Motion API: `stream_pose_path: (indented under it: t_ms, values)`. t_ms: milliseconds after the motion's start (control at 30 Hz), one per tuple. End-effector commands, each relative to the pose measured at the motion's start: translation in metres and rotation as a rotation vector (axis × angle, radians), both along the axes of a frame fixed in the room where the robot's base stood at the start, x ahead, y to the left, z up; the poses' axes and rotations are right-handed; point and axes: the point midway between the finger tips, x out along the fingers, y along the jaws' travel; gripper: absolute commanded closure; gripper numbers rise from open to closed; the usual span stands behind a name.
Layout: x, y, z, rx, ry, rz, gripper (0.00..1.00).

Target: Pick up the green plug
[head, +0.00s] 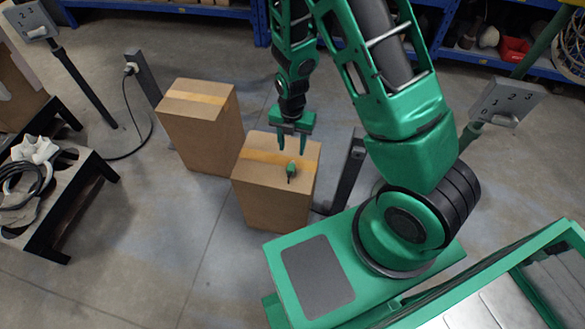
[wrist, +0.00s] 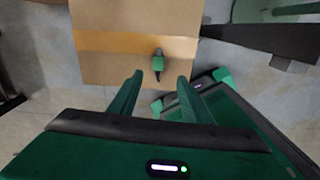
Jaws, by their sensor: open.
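The green plug (head: 291,171) lies on top of the nearer cardboard box (head: 262,210), close to the tape strip. It is small, green with dark ends. In the wrist view the plug (wrist: 158,64) sits on the box top (wrist: 110,68), beyond the fingertips and roughly between their lines. My gripper (head: 296,150) is open and empty, with its two green fingers above the box. In the wrist view my gripper (wrist: 157,80) shows both fingers apart, with nothing between them. The fingers do not appear to touch the plug.
A second cardboard box (head: 197,130) stands behind and to the left. A dark post (head: 348,170) stands just right of the nearer box. A black table (head: 70,195) with cables is at the left. Numbered panels on stands (head: 506,102) rise at both sides.

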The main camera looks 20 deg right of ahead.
Motion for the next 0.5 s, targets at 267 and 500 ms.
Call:
stream_pose_path:
  t_ms: [267, 500]
  values:
    - [-0.001, 0.005, -0.028, 0.002, 0.002, 0.070, 0.56]
    - [-0.001, 0.005, -0.057, 0.001, 0.002, 0.067, 0.56]
